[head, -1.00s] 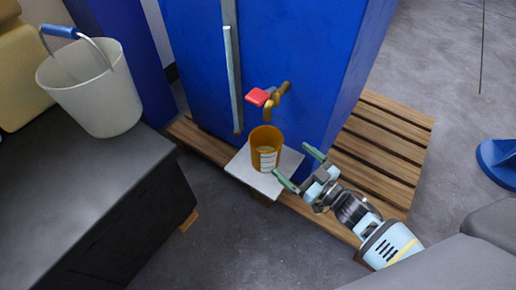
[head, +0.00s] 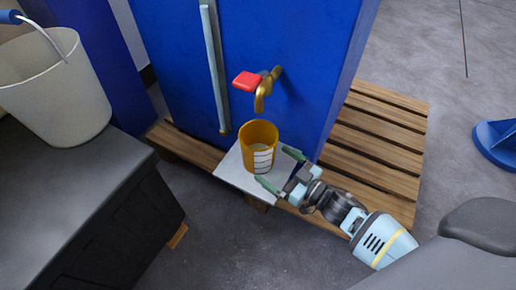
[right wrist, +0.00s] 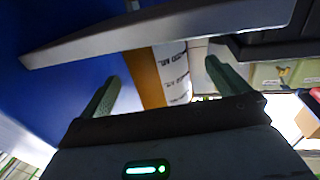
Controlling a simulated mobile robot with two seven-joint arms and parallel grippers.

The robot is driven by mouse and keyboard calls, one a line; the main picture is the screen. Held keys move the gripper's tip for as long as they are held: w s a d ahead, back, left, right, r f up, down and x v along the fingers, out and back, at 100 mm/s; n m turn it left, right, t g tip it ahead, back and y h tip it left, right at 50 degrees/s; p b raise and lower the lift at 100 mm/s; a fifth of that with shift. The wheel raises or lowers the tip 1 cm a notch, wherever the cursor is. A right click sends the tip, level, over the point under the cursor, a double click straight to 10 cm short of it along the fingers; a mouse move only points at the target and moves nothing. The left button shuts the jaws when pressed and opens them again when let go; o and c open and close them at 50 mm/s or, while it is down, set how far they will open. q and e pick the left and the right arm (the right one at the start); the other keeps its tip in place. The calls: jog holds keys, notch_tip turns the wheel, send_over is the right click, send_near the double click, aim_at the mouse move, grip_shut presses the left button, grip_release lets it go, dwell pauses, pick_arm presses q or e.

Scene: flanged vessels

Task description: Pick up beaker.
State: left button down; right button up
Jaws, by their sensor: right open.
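The beaker (head: 259,146) is amber with a white scale label, and stands upright on a pale square plate (head: 230,172) below the brass tap (head: 266,90) with a red handle. My right gripper (head: 279,168) is open, its green fingertips just to the right and front of the beaker. In the right wrist view the beaker (right wrist: 146,76) shows ahead between the two open fingers (right wrist: 160,85), with its label on the right. I cannot tell whether either finger touches it. My left gripper is not in view.
A blue cabinet (head: 300,60) with a vertical metal bar (head: 216,75) stands behind the beaker. A wooden pallet (head: 375,150) lies beneath. A white bucket (head: 60,95) stands on a dark bench (head: 60,200) at the left. A blue round base (head: 497,148) is at the right.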

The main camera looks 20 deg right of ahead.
aim_at(272, 161)
jog(key=shift+w+a, duration=0.2)
jog(key=shift+w, duration=0.4)
jog(key=b+x, duration=0.2)
jog(key=x, duration=0.1)
jog(key=shift+w+d, duration=0.1)
jog(key=shift+w, duration=0.15)
jog(key=shift+w+a, duration=0.25)
jog(key=shift+w, duration=0.15)
jog(key=shift+r, duration=0.1)
jog(key=c, duration=1)
jog(key=shift+c, duration=0.2)
jog(key=shift+r, duration=0.15)
